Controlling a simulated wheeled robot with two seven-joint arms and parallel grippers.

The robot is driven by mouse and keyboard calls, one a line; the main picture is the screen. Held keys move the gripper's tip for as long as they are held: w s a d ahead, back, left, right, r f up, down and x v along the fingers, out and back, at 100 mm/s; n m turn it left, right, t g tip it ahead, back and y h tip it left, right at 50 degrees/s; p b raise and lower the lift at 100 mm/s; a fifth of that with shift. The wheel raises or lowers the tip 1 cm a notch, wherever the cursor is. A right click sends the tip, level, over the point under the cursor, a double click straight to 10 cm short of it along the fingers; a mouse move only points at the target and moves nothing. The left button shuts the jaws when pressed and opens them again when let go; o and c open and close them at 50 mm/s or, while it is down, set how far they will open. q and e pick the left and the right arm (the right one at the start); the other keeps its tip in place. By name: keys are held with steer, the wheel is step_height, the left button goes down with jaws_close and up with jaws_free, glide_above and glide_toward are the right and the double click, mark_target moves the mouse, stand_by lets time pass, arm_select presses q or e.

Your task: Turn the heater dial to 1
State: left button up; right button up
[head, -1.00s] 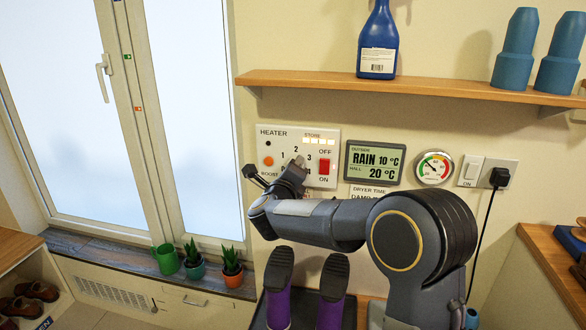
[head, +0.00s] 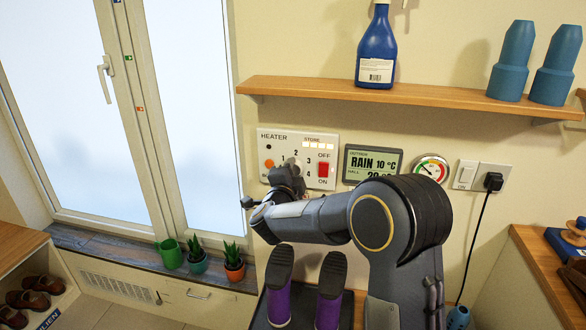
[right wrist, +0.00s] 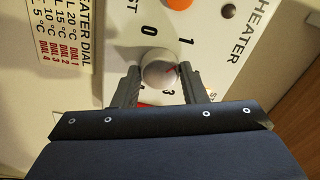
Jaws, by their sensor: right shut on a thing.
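The heater panel (head: 328,142) is a white plate on the wall with numerals, a red switch (head: 324,169) and an orange button (head: 269,163). Its round pale dial (right wrist: 160,69) sits between the two fingers of my right gripper (right wrist: 159,85) in the right wrist view. The fingers are shut on the dial's sides. A red mark on the dial points right, towards the right finger, below the numeral 1 (right wrist: 188,42). Numerals 0 and 3 also show; 2 is hidden there. In the head view my right gripper (head: 287,176) covers most of the dial. My left gripper is out of view.
A card with heater dial temperatures (right wrist: 67,40) is beside the dial. A weather display (head: 372,162), a gauge (head: 431,168) and a plugged socket (head: 494,178) are to the right. A shelf (head: 400,98) runs above.

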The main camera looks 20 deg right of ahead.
steer(key=shift+a+n+p, duration=0.1)
steer(key=shift+n+p, duration=0.35)
steer(key=shift+n, duration=0.55)
steer(key=o, duration=1)
steer(key=shift+c, duration=0.2)
steer(key=v, duration=0.7)
steer(key=shift+s+a+b, duration=0.2)
steer(key=shift+s+b, duration=0.1)
steer(key=shift+s, duration=0.05)
